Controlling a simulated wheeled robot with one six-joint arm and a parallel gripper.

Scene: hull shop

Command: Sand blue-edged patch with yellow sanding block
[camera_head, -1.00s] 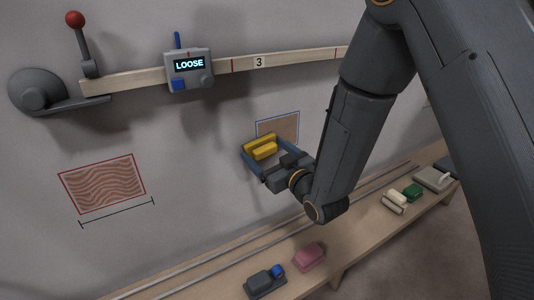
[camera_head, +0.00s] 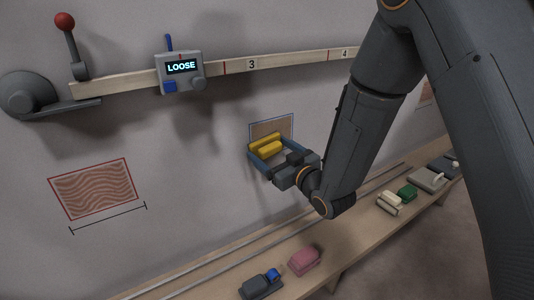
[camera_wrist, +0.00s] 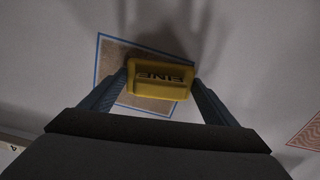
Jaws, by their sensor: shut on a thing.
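My gripper (camera_head: 275,157) is shut on the yellow sanding block (camera_head: 265,145), with blue fingers at its two sides. In the wrist view the block (camera_wrist: 160,78) shows dark lettering that looks like "FINE", and sits between my fingers. The blue-edged patch (camera_head: 274,128) is a tan rectangle on the grey wall, partly hidden behind the block. In the wrist view the patch (camera_wrist: 112,55) shows left of and below the block, which overlaps its right part. I cannot tell whether the block touches the wall.
A red-edged wavy patch (camera_head: 95,188) is at left. A wooden rail (camera_head: 290,60) carries a box reading "LOOSE" (camera_head: 181,70), beside a red-knobbed lever (camera_head: 65,22).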

